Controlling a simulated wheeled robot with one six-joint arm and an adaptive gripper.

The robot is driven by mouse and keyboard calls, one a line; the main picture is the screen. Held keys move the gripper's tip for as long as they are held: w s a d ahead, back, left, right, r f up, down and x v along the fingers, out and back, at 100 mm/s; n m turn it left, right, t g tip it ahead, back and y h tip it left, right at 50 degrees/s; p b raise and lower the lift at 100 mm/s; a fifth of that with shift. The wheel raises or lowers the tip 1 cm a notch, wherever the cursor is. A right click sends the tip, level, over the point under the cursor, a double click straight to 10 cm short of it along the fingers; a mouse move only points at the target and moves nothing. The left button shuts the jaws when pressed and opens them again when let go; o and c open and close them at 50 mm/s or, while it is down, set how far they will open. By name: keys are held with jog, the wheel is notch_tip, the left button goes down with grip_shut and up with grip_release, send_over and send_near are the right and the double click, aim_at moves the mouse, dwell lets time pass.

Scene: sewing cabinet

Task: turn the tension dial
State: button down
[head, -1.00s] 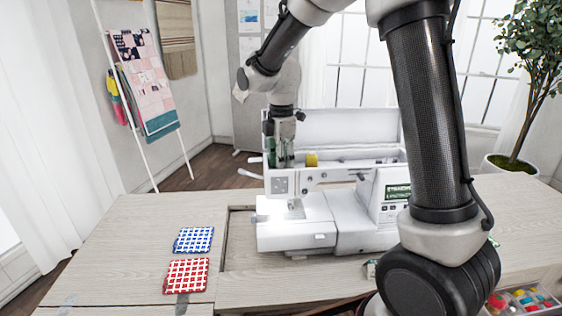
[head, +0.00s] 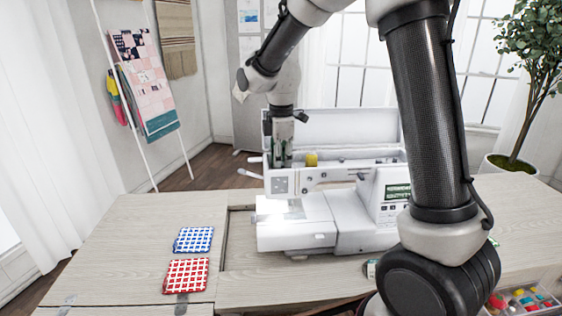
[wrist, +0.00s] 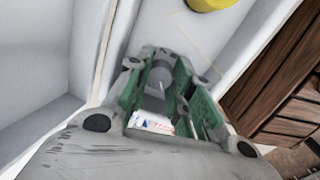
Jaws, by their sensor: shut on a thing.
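The white sewing machine (head: 372,215) stands on the cabinet top, its lid raised behind it. My gripper (head: 281,164) points down at the top of the machine's left end. In the wrist view its green-sided fingers (wrist: 161,62) come down on the white top, with a small grey round piece (wrist: 160,74) between them. This piece appears to be the tension dial, and the fingers are shut on it. It is mostly hidden by the fingers, so its markings and angle cannot be read. In the head view the dial is hidden behind the gripper.
A yellow spool (head: 311,160) stands just right of my gripper, close to the fingers. The open lid (head: 340,125) rises behind. A blue checked pad (head: 194,240) and a red checked pad (head: 187,274) lie on the table's left. A box of colourful items (head: 525,300) sits front right.

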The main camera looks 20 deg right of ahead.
jog(key=m, duration=0.4)
jog(key=shift+m, duration=1.6)
jog(key=c, duration=1.5)
grip_release()
notch_tip(320, 180, up, 12)
jog(key=shift+a, duration=0.1)
